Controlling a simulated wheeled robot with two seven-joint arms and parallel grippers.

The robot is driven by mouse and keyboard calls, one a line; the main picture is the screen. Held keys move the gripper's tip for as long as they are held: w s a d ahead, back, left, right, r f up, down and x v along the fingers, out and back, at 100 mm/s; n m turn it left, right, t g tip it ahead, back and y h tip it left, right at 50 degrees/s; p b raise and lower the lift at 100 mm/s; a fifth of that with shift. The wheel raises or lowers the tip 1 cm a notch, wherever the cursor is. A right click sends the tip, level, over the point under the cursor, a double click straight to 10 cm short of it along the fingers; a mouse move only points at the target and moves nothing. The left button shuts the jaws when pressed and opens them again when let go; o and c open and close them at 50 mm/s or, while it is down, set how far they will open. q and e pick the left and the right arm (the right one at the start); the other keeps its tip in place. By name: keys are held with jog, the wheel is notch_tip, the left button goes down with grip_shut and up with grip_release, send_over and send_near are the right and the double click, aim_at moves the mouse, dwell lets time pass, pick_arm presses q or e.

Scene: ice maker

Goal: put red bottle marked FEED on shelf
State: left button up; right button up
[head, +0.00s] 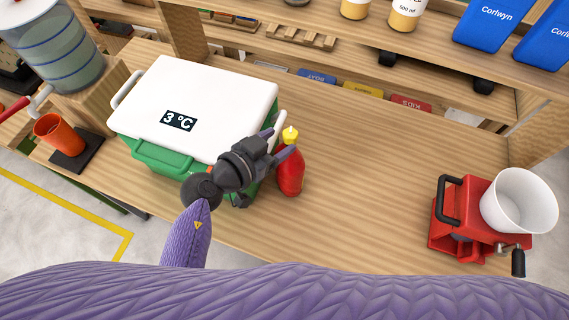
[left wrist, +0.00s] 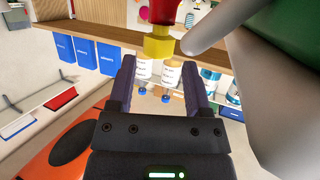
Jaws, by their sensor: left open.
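The red bottle (head: 290,175) with a yellow cap stands on the wooden counter (head: 360,210), just right of the white-lidded cooler. No FEED marking can be read on it. My left gripper (head: 279,142) is open, with its fingers close to the bottle's upper part near the yellow cap. In the left wrist view the bottle's red body (left wrist: 163,10) and yellow cap (left wrist: 157,44) show at the top, about in line with the gap between the fingers (left wrist: 157,72). Whether they touch is unclear. The wooden shelf (head: 350,65) runs behind the counter. My right gripper is out of view.
The cooler (head: 205,95) with a 3 °C display stands close to my left gripper. A red crank machine with a white bowl (head: 520,200) stands at the right. Blue boxes (head: 490,22) and bottles (head: 405,14) occupy the upper shelf. The counter's middle is clear.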

aim_at(285, 139)
pick_arm(q)
jog(key=b+x, duration=0.1)
jog(key=x, duration=0.3)
jog(key=shift+d+f+b, duration=0.15)
jog(key=shift+f+b, duration=0.2)
jog(key=shift+f, duration=0.05)
jog(key=shift+r, duration=0.15)
grip_shut()
jog(key=shift+w, duration=0.1)
dwell(0.6)
